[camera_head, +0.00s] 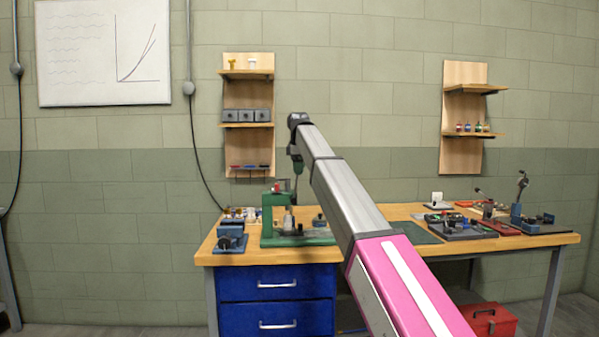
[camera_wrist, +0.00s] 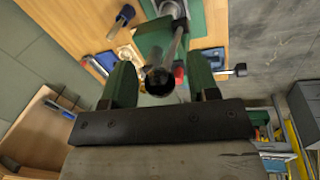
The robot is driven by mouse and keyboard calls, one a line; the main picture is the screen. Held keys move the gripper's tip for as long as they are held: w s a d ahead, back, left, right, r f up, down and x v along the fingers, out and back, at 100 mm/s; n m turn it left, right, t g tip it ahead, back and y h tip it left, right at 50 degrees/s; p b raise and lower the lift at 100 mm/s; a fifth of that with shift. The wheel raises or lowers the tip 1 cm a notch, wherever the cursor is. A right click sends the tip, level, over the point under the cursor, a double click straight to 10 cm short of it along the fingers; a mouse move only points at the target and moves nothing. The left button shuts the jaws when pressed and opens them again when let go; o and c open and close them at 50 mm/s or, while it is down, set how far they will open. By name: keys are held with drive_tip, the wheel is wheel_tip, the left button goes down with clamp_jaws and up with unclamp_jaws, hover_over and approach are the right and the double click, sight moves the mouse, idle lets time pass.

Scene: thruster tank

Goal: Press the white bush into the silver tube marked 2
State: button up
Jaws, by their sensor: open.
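My gripper (camera_wrist: 160,72) is open, with its two green fingers apart. The black ball knob (camera_wrist: 160,82) of a lever shows between the fingers in the wrist view; I cannot tell whether they touch it. The lever's metal bar (camera_wrist: 176,48) runs up to a green press. In the head view the green press (camera_head: 268,215) stands on the left part of the bench, below the end of my arm. A small pale silver piece (camera_head: 288,220) stands at the press. I cannot make out a mark 2, nor be sure of the white bush.
The wooden bench (camera_head: 400,212) holds a blue vise (camera_head: 231,238) at left and several tools and fixtures (camera_head: 460,225) at right. A left wall shelf (camera_head: 248,125) carries small parts and grey boxes. A red toolbox (camera_head: 490,320) sits on the floor.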

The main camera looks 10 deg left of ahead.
drive_tip(key=shift+w+f, duration=0.15)
drive_tip(key=shift+f, duration=0.6)
clamp_jaws()
